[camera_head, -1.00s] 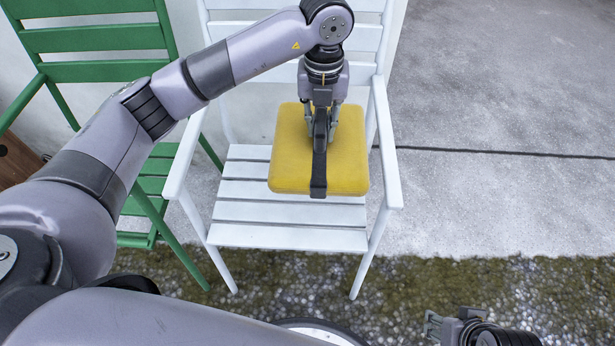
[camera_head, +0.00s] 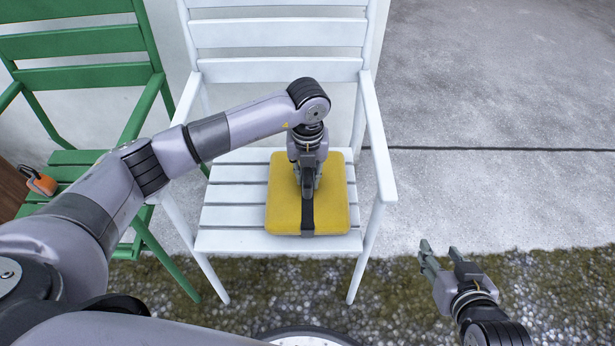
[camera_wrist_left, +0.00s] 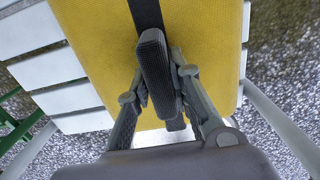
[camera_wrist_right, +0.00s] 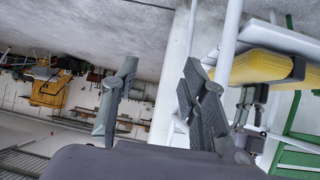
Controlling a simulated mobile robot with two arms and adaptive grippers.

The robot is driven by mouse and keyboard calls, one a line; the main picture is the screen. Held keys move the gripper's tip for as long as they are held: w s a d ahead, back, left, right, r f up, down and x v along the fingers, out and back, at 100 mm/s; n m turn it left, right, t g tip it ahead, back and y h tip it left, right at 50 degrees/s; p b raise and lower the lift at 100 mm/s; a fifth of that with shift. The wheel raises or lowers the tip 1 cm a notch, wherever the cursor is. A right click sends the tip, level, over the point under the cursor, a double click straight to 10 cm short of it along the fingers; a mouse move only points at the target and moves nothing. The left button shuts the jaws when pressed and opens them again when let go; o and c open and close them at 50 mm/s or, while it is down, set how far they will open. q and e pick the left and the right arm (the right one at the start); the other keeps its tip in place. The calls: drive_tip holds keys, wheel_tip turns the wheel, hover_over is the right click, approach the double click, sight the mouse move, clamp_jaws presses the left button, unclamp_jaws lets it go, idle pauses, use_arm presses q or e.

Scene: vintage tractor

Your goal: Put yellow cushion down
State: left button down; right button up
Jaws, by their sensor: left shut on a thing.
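The yellow cushion (camera_head: 335,205) lies flat on the seat of the white slatted chair (camera_head: 222,215) and looks in contact with the slats. A black strap (camera_head: 307,216) runs across its top. My left gripper (camera_head: 307,190) points down over the middle of the cushion, shut on this strap. The left wrist view shows the cushion (camera_wrist_left: 95,30) close up, with the fingers at the strap (camera_wrist_left: 146,14). The cushion's edge also shows in the right wrist view (camera_wrist_right: 268,68). My right gripper (camera_head: 441,256) is open and empty, right of the chair.
A green slatted chair (camera_head: 80,45) stands close on the left, with an orange object (camera_head: 41,182) at its seat. The white chair's armrests (camera_head: 378,150) flank the cushion. Concrete (camera_head: 500,190) at the right is clear, with a mossy pebble strip (camera_head: 560,290) in front.

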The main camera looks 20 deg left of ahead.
use_arm(q)
drive_tip(key=shift+f, duration=0.25)
use_arm(e)
drive_tip(key=shift+w+a+r, duration=0.15)
drive_tip(key=shift+w+r, duration=0.15)
drive_tip(key=shift+w+t, duration=0.1)
drive_tip(key=shift+t, duration=0.2)
use_arm(q)
drive_tip(key=shift+f, duration=0.1)
drive_tip(key=c, duration=1.4)
unclamp_jaws()
drive_tip(key=shift+c, duration=0.2)
use_arm(e)
drive_tip(key=shift+w+r, duration=0.1)
drive_tip(key=shift+r, duration=0.1)
use_arm(q)
wheel_tip(320, 180, up, 11)
drive_tip(key=p, duration=0.2)
drive_tip(key=shift+p, duration=0.35)
drive_tip(key=shift+r, duration=0.6)
use_arm(e)
drive_tip(key=s+d+f+g, duration=0.2)
drive_tip(key=s+f+g, duration=0.1)
drive_tip(key=s, duration=0.3)
drive_tip(key=s+d+f+g+h, duration=0.1)
drive_tip(key=s+d+f+g, duration=0.1)
drive_tip(key=s, duration=0.4)
drive_tip(key=shift+s+f+g+h, duration=0.3)
drive_tip(key=shift+f+g, duration=0.2)
drive_tip(key=shift+g, duration=0.7)
